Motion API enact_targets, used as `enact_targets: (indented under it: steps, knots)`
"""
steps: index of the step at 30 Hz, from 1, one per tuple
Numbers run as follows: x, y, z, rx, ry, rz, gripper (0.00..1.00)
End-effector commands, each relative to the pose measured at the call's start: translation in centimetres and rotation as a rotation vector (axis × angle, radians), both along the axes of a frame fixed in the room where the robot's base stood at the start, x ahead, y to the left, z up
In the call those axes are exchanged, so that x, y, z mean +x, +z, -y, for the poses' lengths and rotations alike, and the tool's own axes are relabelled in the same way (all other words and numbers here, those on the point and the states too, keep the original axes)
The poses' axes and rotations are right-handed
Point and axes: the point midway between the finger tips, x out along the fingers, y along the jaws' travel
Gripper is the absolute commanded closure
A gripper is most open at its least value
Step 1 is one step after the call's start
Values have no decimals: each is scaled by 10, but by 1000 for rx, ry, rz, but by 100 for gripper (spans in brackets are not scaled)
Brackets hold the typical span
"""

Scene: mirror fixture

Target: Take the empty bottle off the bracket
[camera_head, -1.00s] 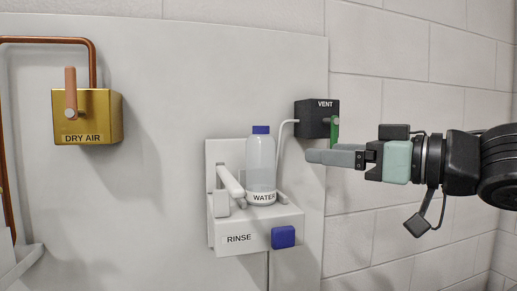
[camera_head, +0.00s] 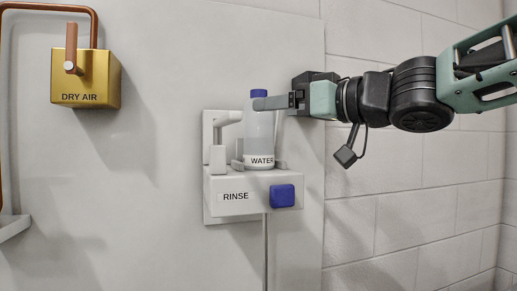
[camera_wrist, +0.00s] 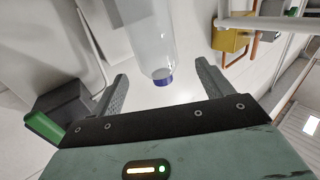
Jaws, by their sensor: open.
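The clear bottle (camera_head: 258,128) with a blue cap and a WATER label stands upright on the white bracket (camera_head: 222,208) marked RINSE. My gripper (camera_head: 272,103) is level at the bottle's neck, coming from the right, and overlaps it in the head view. The fingers do not visibly touch the bottle. I cannot tell whether it holds liquid.
A white lever (camera_head: 229,117) juts out left of the bottle. A blue button (camera_head: 283,196) is on the bracket's front. A dark box (camera_wrist: 62,98) with a green handle is close to one finger. The brass DRY AIR box (camera_head: 85,80) is far left.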

Motion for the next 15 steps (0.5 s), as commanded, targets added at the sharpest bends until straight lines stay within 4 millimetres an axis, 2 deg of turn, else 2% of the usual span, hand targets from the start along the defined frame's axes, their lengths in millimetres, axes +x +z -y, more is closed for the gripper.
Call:
enact_targets:
  steps: [3,11,15]
  knots:
    - [12,-2,-14,-1,0,-1,21]
    - [24,-2,-27,0,0,0,21]
    - [39,-5,-43,-1,0,-1,21]
